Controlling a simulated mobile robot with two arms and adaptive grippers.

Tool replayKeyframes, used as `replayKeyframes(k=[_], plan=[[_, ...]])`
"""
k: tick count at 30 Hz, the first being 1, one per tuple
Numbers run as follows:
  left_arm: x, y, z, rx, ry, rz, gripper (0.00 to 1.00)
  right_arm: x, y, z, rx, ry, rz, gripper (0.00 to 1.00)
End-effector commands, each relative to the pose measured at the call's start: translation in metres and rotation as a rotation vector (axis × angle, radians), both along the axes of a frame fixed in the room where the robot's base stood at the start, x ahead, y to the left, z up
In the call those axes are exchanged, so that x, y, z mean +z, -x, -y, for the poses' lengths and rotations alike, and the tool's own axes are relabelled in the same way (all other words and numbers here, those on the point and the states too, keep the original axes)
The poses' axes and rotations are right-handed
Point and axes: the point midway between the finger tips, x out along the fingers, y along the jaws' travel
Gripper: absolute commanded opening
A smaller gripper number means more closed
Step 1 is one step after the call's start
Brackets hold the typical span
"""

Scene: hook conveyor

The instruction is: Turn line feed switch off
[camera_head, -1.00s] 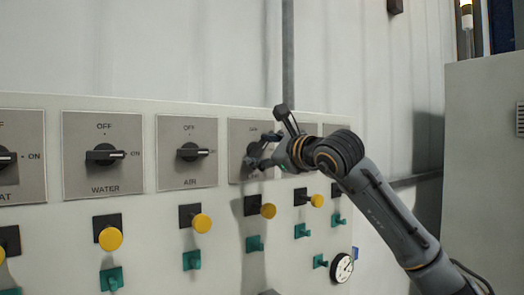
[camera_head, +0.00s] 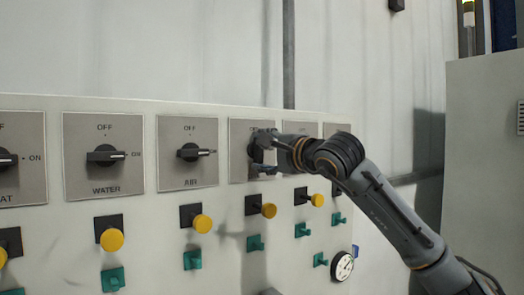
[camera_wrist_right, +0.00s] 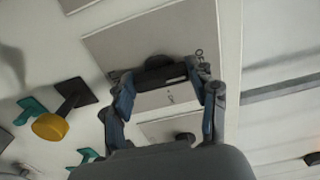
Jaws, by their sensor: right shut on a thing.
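My right gripper (camera_head: 259,154) is at the rotary switch plate (camera_head: 238,129) just right of the AIR switch. In the wrist view its two fingers (camera_wrist_right: 161,77) are shut on the black knob (camera_wrist_right: 158,76) of that switch, one on each side. The plate also shows in the wrist view (camera_wrist_right: 185,28). The gripper covers most of the plate in the head view, and I cannot read its name there, nor the knob's setting. My left gripper is not in view.
The WATER switch (camera_head: 105,155) and AIR switch (camera_head: 190,152) point toward ON. More switch plates lie behind my right arm. Below stand yellow push buttons (camera_head: 201,223), green handles (camera_head: 192,259) and a round gauge (camera_head: 342,266). A grey cabinet (camera_head: 485,150) is at the right.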

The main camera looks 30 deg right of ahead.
Motion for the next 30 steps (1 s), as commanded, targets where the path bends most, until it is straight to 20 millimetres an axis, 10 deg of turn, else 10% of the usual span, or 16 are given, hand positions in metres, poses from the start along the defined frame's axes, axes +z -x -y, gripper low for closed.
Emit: replayKeyframes(k=[17, 18, 21, 30], plan=[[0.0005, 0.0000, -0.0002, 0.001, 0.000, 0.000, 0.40, -0.0011, -0.0002, -0.0006, 0.001, 0.033, 0.003, 0.27], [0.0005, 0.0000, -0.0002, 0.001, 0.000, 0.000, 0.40, -0.0012, -0.0002, -0.0006, 0.001, 0.034, 0.003, 0.64], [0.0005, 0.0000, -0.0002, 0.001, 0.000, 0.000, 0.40, -0.0011, -0.0002, -0.0005, 0.001, 0.032, 0.002, 0.81], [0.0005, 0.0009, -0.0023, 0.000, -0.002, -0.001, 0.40, -0.0006, 0.0002, -0.0001, 0.000, 0.030, 0.003, 0.81]])
